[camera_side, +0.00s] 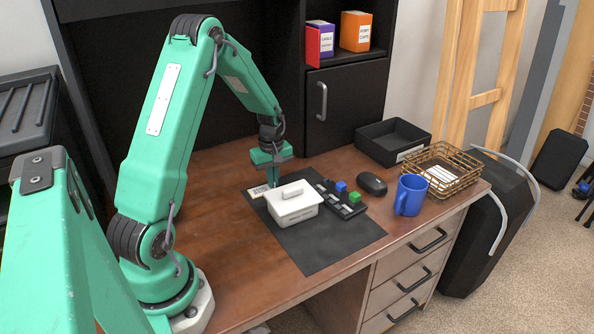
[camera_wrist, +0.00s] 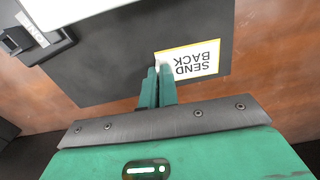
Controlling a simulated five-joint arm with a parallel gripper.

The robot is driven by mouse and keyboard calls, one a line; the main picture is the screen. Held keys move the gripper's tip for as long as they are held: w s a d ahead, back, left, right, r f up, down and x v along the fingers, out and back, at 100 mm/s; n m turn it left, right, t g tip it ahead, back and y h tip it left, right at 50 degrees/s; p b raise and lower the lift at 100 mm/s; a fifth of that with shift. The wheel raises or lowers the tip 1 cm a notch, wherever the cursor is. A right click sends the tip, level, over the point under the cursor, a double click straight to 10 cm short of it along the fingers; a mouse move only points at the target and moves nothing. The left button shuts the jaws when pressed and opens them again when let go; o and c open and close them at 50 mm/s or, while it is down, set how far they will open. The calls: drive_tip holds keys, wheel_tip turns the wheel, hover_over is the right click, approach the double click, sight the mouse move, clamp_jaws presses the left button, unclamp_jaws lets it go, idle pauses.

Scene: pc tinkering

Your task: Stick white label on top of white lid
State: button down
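The white label (camera_wrist: 193,62) has a yellow border and reads "SEND BACK". It lies flat or very low at the edge of the black mat. It also shows in the side view (camera_side: 258,190). My gripper (camera_wrist: 159,71) points down at the label's edge, its two fingers close together. A small whitish patch shows at the fingertips, but I cannot tell whether they pinch the label. The side view shows my gripper (camera_side: 274,184) just behind the white container. The label is apart from the lid.
The black mat (camera_side: 330,247) is clear in front. A dark tray with small parts (camera_side: 345,206), green block (camera_side: 354,197), blue block (camera_side: 341,186), mouse (camera_side: 372,184) and blue mug (camera_side: 410,195) stand to the right. A wire basket (camera_side: 440,170) and black bin (camera_side: 393,142) stand beyond.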

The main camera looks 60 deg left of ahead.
drive_tip(key=shift+w+r, duration=0.25)
drive_tip(key=shift+r, duration=0.65)
drive_tip(key=shift+w+r, duration=0.25)
drive_tip(key=shift+r, duration=0.6)
idle(1.1)
drive_tip(key=shift+r, duration=0.1)
drive_tip(key=shift+r, duration=2.4)
drive_tip(key=shift+d, duration=0.1)
drive_tip(key=d+r, duration=0.1)
drive_tip(key=d, duration=0.1)
drive_tip(key=w+d+r, duration=0.1)
drive_tip(key=d, duration=0.2)
drive_tip(key=d+r, duration=0.2)
drive_tip(key=d, duration=0.1)
drive_tip(key=shift+w, duration=0.4)
drive_tip(key=d+r, duration=0.3)
drive_tip(key=d, duration=0.5)
drive_tip(key=shift+r, duration=0.25)
drive_tip(key=shift+s+f, duration=0.1)
drive_tip(key=shift+f, duration=0.15)
drive_tip(key=shift+f, duration=4.4)
